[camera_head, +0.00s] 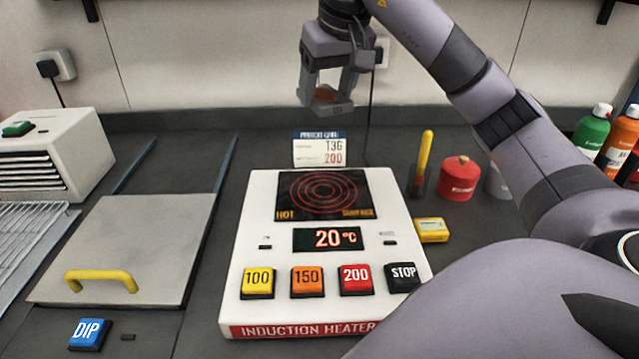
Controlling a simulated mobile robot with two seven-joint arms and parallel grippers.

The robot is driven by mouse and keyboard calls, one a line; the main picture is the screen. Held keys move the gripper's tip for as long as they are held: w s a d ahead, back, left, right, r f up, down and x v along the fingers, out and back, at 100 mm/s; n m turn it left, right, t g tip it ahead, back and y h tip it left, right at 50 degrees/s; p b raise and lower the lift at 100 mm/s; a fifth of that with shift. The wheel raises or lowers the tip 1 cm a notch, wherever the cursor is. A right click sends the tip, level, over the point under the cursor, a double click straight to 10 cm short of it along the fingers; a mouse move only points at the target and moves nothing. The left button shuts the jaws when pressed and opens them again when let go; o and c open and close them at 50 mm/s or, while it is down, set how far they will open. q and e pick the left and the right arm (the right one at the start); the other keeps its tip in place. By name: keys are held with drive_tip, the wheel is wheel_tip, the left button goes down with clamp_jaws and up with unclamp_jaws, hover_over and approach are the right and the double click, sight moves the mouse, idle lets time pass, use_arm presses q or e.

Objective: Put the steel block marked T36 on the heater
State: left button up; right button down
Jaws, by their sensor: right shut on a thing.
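The induction heater (405,275) stands in the middle of the bench. Its top plate has red rings (328,190) and is bare, and its display reads 20 °C. My right gripper (325,103) is up behind the heater, above the card and near the back wall. It is shut on a small block (325,94), of which only a brownish-orange part shows between the fingers. No mark on it can be read. A card (320,150) behind the heater reads T36 and 200. My left gripper is not in view.
Heater buttons read 100, 150, 200 and STOP. Left are a lidded plate with a yellow handle (100,277), a blue DIP button (89,333), a wire rack (28,235) and a slotted white box (60,150). Right are a red can (460,180), a yellow block (432,230) and bottles (592,130).

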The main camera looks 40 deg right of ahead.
drive_tip(key=b, duration=0.2)
hover_over(323, 191)
drive_tip(key=s, duration=0.2)
drive_tip(key=f, duration=1.3)
drive_tip(key=shift+w+a+f, duration=0.15)
drive_tip(key=shift+w+a, duration=0.05)
drive_tip(key=shift+w, duration=0.05)
drive_tip(key=shift+f+b, duration=0.3)
drive_tip(key=shift+f, duration=2.2)
drive_tip(key=shift+f, duration=0.15)
drive_tip(key=shift+c, duration=1)
unclamp_jaws()
drive_tip(key=v, duration=1.2)
drive_tip(key=shift+p, duration=0.35)
